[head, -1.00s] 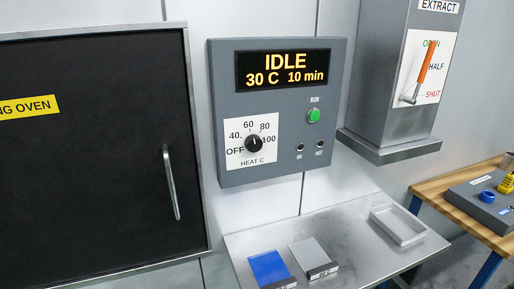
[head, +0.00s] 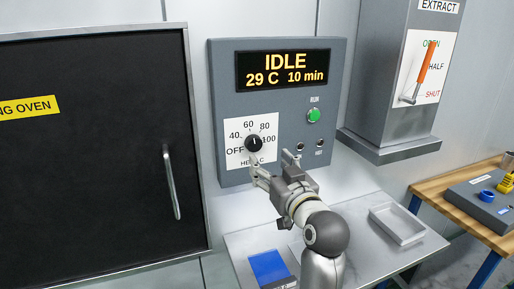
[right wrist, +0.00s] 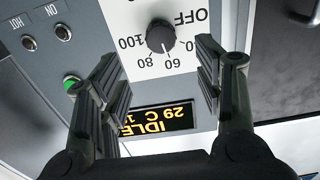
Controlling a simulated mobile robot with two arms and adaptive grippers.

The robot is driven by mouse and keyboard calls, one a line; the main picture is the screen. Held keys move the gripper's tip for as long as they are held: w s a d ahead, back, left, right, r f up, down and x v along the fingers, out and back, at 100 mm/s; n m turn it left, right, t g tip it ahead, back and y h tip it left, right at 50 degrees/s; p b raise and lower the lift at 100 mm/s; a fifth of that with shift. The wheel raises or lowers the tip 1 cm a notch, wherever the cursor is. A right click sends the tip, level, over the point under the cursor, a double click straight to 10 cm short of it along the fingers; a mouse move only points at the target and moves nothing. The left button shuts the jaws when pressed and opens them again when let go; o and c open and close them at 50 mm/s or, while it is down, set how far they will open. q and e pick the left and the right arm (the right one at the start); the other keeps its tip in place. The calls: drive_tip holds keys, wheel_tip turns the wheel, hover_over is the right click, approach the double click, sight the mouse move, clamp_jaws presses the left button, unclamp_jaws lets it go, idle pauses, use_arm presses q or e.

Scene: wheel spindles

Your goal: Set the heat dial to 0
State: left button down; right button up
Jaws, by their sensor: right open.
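The heat dial is a round black knob (head: 254,143) on a white scale plate (head: 235,155), at the lower left of the grey control panel. The plate reads OFF, 40, 60, 80 and 100; I see no 0 mark. The knob's pale pointer line points roughly up, near 60. The knob also shows in the right wrist view (right wrist: 160,37), upside down. My right gripper (head: 273,163) is open and empty, just below and right of the knob. In the right wrist view its fingers (right wrist: 157,65) are spread to either side, with the knob beyond them and apart. My left gripper is out of view.
The panel display (head: 286,70) reads IDLE, 29 C, 10 min. A green RUN button (head: 314,116) and two small lamps are right of the dial. The oven door handle (head: 171,184) stands out at left. A shelf (head: 345,243) with a tray (head: 397,224) lies below.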

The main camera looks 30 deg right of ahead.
sight(255, 147)
drive_tip(key=p+x, duration=0.2)
drive_tip(key=x, duration=0.6)
drive_tip(key=shift+w+a, duration=0.1)
drive_tip(key=shift+w, duration=0.1)
drive_tip(key=shift+w+f, duration=0.1)
drive_tip(key=shift+w, duration=0.45)
drive_tip(key=shift+c, duration=0.4)
drive_tip(key=c, duration=0.9)
